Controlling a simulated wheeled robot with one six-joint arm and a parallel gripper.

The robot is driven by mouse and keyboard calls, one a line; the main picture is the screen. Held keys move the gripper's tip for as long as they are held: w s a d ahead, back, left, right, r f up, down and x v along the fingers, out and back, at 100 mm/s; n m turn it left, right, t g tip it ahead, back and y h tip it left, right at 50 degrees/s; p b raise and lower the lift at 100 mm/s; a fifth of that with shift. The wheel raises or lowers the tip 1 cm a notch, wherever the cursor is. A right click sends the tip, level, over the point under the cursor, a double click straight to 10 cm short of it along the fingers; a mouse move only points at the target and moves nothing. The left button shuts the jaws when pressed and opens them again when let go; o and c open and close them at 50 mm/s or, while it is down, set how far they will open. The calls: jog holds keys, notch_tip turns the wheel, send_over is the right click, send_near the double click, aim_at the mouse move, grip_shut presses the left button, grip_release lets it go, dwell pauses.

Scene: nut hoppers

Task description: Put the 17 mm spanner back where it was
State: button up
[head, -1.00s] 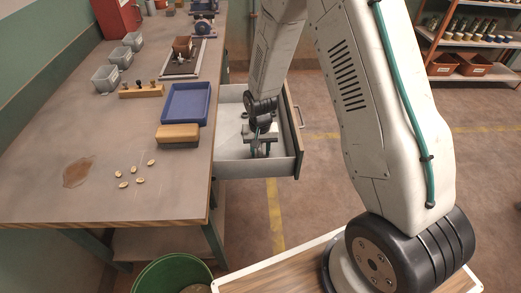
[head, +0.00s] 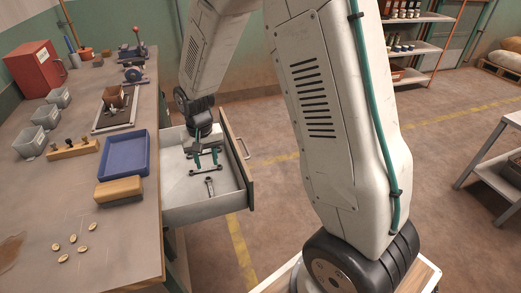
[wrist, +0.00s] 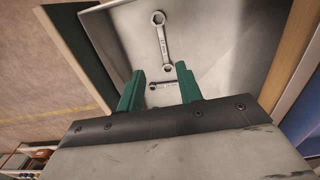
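My gripper (head: 205,159) hangs over the open drawer (head: 236,190) with its two green fingers apart and nothing between their tips; it also shows open in the wrist view (wrist: 160,88). One spanner (head: 207,171) lies crosswise on the drawer floor just below the fingers. In the wrist view this crosswise spanner (wrist: 165,86) shows between the fingers, partly hidden by the gripper. A second spanner (head: 210,187) lies lengthwise nearer the drawer's front corner, and it is in full view in the wrist view (wrist: 162,43). I cannot read the size marks on either.
The workbench (head: 110,235) left of the drawer holds a blue tray (head: 108,177), a wood-topped block (head: 118,190), grey bins (head: 28,142) and several loose nuts (head: 82,249). The drawer walls surround the gripper.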

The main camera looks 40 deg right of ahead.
jog(key=s+d+r+n, duration=0.1)
jog(key=s+r, duration=0.6)
jog(key=r, duration=0.4)
jog(key=s+d+r+n, duration=0.1)
jog(key=s+r, duration=0.4)
jog(key=s, duration=0.6)
jog(key=s+d+r+n+t, duration=0.1)
jog(key=s+r, duration=0.5)
jog(key=s, duration=0.4)
jog(key=shift+s+r, duration=0.2)
jog(key=shift+s, duration=0.2)
